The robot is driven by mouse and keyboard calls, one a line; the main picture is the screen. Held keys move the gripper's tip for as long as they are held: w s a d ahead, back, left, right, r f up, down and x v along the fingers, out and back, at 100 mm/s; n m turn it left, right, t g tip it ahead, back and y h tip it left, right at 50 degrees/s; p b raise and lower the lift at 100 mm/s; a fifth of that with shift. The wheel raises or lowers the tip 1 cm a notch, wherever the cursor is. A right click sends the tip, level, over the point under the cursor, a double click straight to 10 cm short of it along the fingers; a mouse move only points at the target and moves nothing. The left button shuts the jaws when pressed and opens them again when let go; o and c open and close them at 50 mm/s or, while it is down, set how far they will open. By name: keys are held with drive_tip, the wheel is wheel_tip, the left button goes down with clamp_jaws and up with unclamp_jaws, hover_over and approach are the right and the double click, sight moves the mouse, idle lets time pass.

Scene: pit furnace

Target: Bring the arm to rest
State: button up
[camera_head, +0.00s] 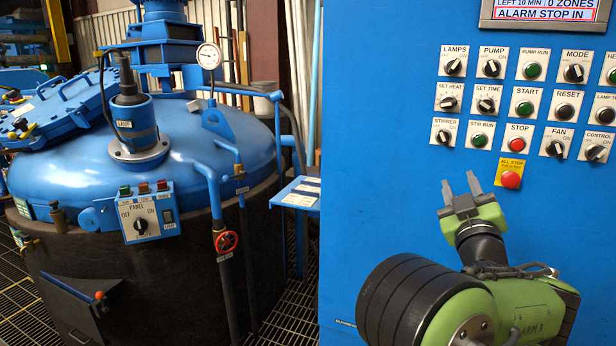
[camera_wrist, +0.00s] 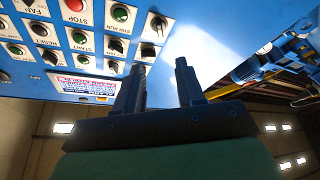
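My gripper (camera_head: 459,187) is at the lower right of the head view, in front of the blue control cabinet, with its fingers pointing up. Its two grey fingers stand apart with nothing between them. In the wrist view the gripper (camera_wrist: 160,65) also shows two separated dark fingers with an empty gap. The fingers appear clear of the cabinet's controls. My green and black arm fills the lower right corner of the head view.
The blue cabinet (camera_head: 380,130) carries several knobs and buttons, with a red ALL STOP button (camera_head: 510,179) above right of the gripper. A display (camera_head: 545,12) sits at the top.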

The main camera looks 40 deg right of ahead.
drive_tip(key=w+a+f+n+t+y, duration=0.1)
drive_tip(key=w+a+f+y, duration=0.2)
drive_tip(key=w+a+y, duration=0.3)
drive_tip(key=w+a+f+n+t+y, duration=0.1)
drive_tip(key=w+a+f+y, duration=0.25)
drive_tip(key=w+a, duration=0.4)
drive_tip(key=w+a+f+n+g+y, duration=0.1)
drive_tip(key=a+f+y, duration=0.15)
drive_tip(key=a, duration=0.45)
drive_tip(key=w+a+f+g+y, duration=0.1)
drive_tip(key=a+f+y, duration=0.15)
drive_tip(key=a, duration=0.35)
drive_tip(key=s+a+f+n+g+y, duration=0.1)
drive_tip(key=s+a+f+g+y, duration=0.25)
drive_tip(key=a, duration=0.85)
drive_tip(key=s+a+f+g, duration=0.2)
drive_tip(key=s+a+f, duration=0.1)
drive_tip(key=s, duration=0.3)
drive_tip(key=s+a+f+g, duration=0.3)
drive_tip(key=s+f, duration=0.1)
drive_tip(key=s, duration=0.3)
wheel_tip(320, 180, up, 13)
drive_tip(key=h+p, duration=0.1)
drive_tip(key=p, duration=1.1)
drive_tip(key=shift+w+d, duration=0.15)
drive_tip(key=shift+d, duration=0.1)
drive_tip(key=shift+f, duration=0.1)
